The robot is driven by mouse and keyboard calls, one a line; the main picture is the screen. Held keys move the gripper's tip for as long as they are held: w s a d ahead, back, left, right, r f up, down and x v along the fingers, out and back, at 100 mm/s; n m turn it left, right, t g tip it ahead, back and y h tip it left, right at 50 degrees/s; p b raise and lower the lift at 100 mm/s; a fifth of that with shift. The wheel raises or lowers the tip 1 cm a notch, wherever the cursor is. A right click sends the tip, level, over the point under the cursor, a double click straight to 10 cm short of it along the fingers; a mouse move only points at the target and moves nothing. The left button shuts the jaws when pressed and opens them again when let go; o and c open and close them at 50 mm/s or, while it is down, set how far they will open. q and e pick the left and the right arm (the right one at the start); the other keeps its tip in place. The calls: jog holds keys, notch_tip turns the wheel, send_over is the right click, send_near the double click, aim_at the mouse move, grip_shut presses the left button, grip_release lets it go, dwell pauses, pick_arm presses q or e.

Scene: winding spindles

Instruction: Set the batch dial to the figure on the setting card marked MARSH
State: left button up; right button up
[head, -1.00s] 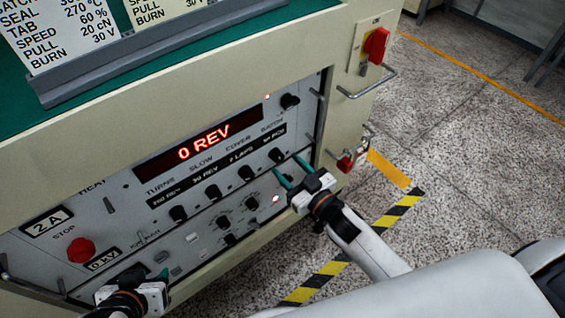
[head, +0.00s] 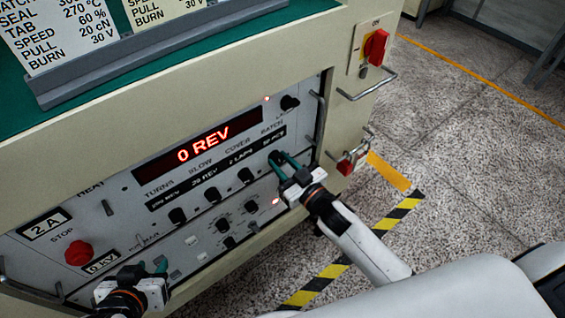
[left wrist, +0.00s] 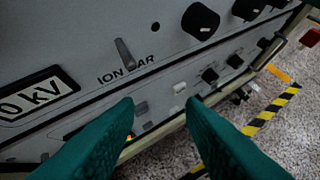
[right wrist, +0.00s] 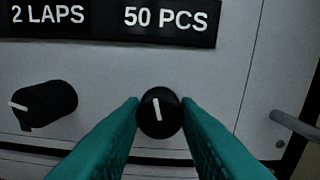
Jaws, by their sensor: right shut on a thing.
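The batch dial is a black round knob with a white pointer line (right wrist: 160,113), below a label reading 50 PCS (right wrist: 172,19). The pointer points up, slightly left. My right gripper (head: 279,160) is shut on this knob, one teal finger on each side. My left gripper (head: 156,268) hangs in front of the lower left of the panel. Its fingers are apart and empty in the left wrist view (left wrist: 160,108).
The red display (head: 203,144) reads 0 REV. Other black knobs (head: 212,193) sit left of the batch dial. A red stop button (head: 78,252) is at the lower left. Metal handles (head: 318,122) stick out at the panel's right edge.

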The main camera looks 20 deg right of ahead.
jog(key=n+p, duration=0.2)
jog(key=n, duration=0.2)
pick_arm(q)
jog(key=s+a+f+g+y, duration=0.1)
jog(key=s+a+f+g, duration=0.1)
jog(key=s+g, duration=0.3)
jog(key=s, duration=0.3)
jog(key=shift+s+a+f, duration=0.15)
jog(key=shift+s+a, duration=0.1)
jog(key=shift+a, duration=0.1)
pick_arm(e)
jog(key=shift+n, duration=0.8)
jog(key=o, duration=1)
jog(key=shift+c, duration=0.2)
pick_arm(q)
jog(key=shift+p, duration=0.3)
